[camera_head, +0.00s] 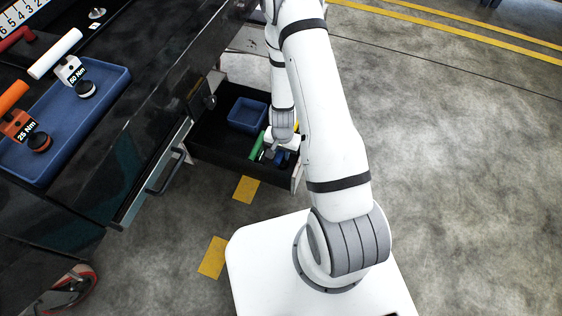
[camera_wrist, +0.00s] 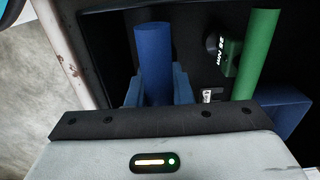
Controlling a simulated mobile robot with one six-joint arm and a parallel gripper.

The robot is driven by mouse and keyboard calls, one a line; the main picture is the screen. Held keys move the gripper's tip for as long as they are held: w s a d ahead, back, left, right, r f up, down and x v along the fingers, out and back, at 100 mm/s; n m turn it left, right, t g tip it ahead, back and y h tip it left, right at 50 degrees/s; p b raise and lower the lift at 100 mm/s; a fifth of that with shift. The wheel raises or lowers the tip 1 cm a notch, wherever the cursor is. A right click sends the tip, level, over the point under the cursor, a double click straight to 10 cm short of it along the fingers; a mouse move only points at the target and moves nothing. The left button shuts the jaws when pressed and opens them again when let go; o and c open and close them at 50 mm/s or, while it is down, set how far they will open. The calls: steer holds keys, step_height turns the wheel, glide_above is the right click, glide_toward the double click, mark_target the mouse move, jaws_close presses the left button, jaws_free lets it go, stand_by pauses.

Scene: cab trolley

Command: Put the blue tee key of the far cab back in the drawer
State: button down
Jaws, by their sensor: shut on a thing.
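My gripper (camera_head: 281,146) is down at the open drawer (camera_head: 208,145), near its right end. In the wrist view my gripper (camera_wrist: 155,88) is shut on the blue tee key (camera_wrist: 154,55), whose thick round handle stands between the fingers. A bit of the blue key (camera_head: 283,158) also shows in the head view beside the gripper. Its lower part is hidden, so I cannot tell whether it touches the drawer floor. A green tee key (camera_wrist: 258,50) with a white-lettered block lies close by in the drawer; it also shows in the head view (camera_head: 257,146).
A blue bin (camera_head: 247,114) sits in the drawer, left of the green key. The drawer's pale side wall (camera_wrist: 62,40) is close to the gripper. A blue tray (camera_head: 60,125) on the dark cab top holds orange and white tools. Open concrete floor lies at right.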

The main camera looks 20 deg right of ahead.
mark_target(282, 162)
steer(key=shift+f+b, duration=1.7)
steer(key=shift+f, duration=0.05)
steer(key=shift+f, duration=0.2)
steer(key=c, duration=1.3)
jaws_free()
steer(key=shift+r, duration=0.1)
